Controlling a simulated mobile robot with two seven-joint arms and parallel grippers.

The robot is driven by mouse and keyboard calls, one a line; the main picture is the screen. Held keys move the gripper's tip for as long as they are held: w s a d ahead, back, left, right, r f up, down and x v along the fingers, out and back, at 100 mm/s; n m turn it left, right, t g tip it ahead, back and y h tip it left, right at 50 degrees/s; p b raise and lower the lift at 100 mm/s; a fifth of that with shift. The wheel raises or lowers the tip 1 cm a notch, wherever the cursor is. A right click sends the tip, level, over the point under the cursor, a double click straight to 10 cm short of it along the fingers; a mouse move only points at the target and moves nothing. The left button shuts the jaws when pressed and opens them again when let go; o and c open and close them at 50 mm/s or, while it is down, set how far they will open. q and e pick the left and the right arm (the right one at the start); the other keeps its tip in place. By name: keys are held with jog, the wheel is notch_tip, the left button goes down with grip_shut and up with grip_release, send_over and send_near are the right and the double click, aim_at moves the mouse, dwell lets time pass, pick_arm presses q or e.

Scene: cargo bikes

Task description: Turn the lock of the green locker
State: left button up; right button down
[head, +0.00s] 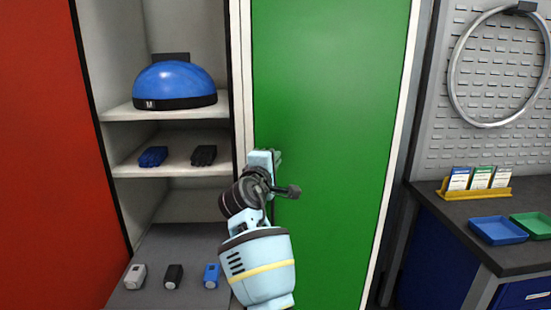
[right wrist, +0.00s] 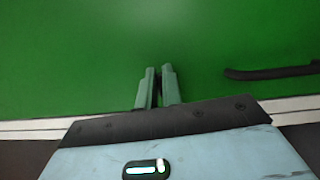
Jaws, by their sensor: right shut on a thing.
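The green locker door (head: 335,100) is closed and fills the middle of the head view. It also fills most of the right wrist view (right wrist: 80,50). My right gripper (head: 277,158) is at the door's left edge. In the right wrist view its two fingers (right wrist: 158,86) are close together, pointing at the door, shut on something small. The lock itself is hidden by the fingers, so its angle cannot be told. A dark door handle (right wrist: 270,73) shows to the right of the fingers, apart from them. My left gripper is not in view.
A red locker door (head: 40,150) is at the left. Open shelves hold a blue helmet (head: 174,85), gloves (head: 153,156) and small boxes (head: 173,276). At the right, a workbench (head: 440,210) carries trays (head: 498,230), under a pegboard with a hoop (head: 456,85).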

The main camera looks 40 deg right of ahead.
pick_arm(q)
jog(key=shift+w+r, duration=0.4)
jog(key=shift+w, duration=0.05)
pick_arm(e)
jog(key=shift+m, duration=0.5)
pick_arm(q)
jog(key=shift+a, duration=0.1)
pick_arm(e)
jog(key=c, duration=1.6)
grip_release()
jog(key=shift+o, duration=0.2)
jog(key=shift+a, duration=0.1)
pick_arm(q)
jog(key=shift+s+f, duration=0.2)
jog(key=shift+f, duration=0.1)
pick_arm(e)
jog(key=v, duration=0.7)
jog(key=shift+s+a, duration=0.2)
jog(key=shift+s, duration=0.05)
jog(key=shift+r, duration=0.15)
jog(key=shift+a, duration=0.1)
